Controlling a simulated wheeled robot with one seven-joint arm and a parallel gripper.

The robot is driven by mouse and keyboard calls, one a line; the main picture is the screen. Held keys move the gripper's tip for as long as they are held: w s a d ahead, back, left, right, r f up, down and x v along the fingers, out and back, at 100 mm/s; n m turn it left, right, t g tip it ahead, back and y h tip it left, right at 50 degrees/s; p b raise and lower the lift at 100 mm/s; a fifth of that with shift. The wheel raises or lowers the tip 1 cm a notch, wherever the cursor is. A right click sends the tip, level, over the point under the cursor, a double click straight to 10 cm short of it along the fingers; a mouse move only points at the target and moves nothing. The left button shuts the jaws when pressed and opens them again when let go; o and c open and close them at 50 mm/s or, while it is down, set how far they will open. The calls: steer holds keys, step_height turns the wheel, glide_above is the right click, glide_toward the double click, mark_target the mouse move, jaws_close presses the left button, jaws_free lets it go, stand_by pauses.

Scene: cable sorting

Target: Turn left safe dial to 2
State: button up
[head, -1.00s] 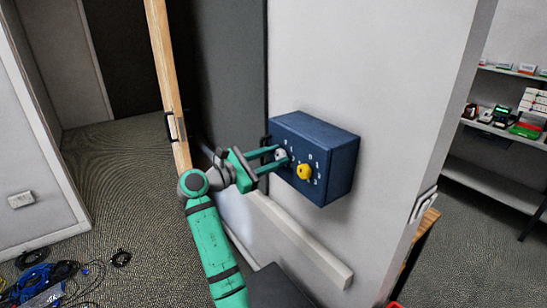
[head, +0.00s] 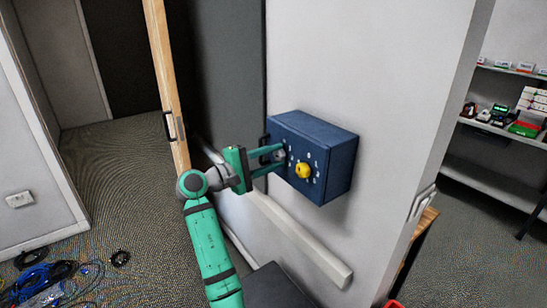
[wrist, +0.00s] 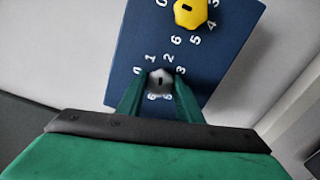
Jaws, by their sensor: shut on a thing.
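The safe is a dark blue box (head: 322,150) on the pale wall, with two numbered dials on its face. Which number the mark points to is hard to tell. My gripper (head: 281,158) is shut on the left dial, one green finger on each side; it also shows in the wrist view (wrist: 160,82). In the head view the fingers hide most of this dial. The right dial (head: 303,171) is yellow and untouched.
A wooden door edge (head: 166,90) stands left of my arm. A white rail (head: 300,240) runs along the wall below the safe. Blue and black cables (head: 45,275) lie on the floor at lower left. A shelf (head: 500,130) with small items is at right.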

steer(key=shift+m, duration=1.1)
steer(key=o, duration=1)
steer(key=shift+f, duration=0.1)
steer(key=shift+a, duration=0.1)
steer(key=v, duration=1)
steer(key=shift+s+a, duration=0.25)
